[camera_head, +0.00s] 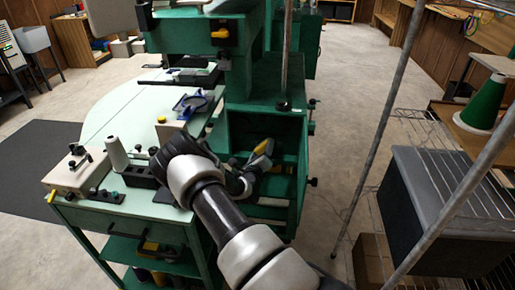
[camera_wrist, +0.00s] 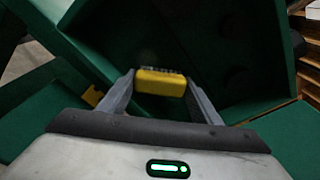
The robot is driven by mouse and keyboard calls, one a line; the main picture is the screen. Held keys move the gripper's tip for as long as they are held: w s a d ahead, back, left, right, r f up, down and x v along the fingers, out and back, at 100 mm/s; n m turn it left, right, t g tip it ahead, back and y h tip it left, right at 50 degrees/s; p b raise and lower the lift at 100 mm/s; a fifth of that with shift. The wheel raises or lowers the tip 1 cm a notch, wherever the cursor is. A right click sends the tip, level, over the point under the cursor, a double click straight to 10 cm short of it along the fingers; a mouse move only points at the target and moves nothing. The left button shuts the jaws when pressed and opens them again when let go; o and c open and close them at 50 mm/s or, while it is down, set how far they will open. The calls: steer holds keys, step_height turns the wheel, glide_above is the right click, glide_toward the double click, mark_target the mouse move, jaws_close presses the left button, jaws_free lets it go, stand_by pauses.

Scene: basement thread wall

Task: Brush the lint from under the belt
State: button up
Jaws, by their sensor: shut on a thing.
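My gripper (camera_wrist: 160,90) is shut on a small yellow brush (camera_wrist: 160,82), held crosswise between the two fingertips; short dark bristles seem to show along its far edge. In the head view, my gripper (camera_head: 246,174) is at the open front of the green machine's lower compartment (camera_head: 285,135), and a yellow part, likely the brush (camera_head: 264,147), shows beside it. In the wrist view, the dark green interior (camera_wrist: 235,45) lies beyond the brush, with faint round shapes on a panel. I cannot make out the belt or any lint.
A pale green worktable (camera_head: 115,215) with a white thread cone (camera_head: 116,153) and small fittings stands left of my arm. Concrete floor (camera_head: 335,100) is clear between machine and rack.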

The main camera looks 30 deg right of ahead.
mark_target(250, 142)
steer(key=shift+s+d+p, duration=0.5)
steer(key=shift+s+d, duration=0.2)
steer(key=shift+d, duration=0.35)
steer(key=shift+s+d+p, duration=0.45)
steer(key=shift+s+d, duration=0.2)
steer(key=shift+d, duration=0.35)
steer(key=shift+s+d+r+p, duration=0.1)
steer(key=shift+s+d+p, duration=0.35)
steer(key=shift+d, duration=0.25)
steer(key=shift+s+d+r+p, duration=0.1)
steer(key=shift+s+d+p, duration=0.3)
steer(key=shift+d, duration=0.25)
steer(key=shift+f, duration=0.15)
steer(key=shift+w+a, duration=0.45)
steer(key=shift+a, duration=0.35)
steer(key=shift+w+a, duration=0.45)
steer(key=shift+a, duration=0.35)
steer(key=shift+w+a+b, duration=0.6)
steer(key=shift+w+a, duration=0.55)
steer(key=shift+a, duration=0.25)
steer(key=shift+w+a+b, duration=0.25)
steer(key=shift+w+a, duration=0.3)
steer(key=shift+a, duration=0.3)
steer(key=shift+w+a+b, duration=0.25)
steer(key=shift+w+a, duration=0.25)
steer(key=shift+a, duration=0.3)
steer(key=shift+w+a+b, duration=0.45)
steer(key=shift+w+a, duration=0.2)
steer(key=shift+a, duration=0.25)
steer(key=shift+w+a, duration=0.2)
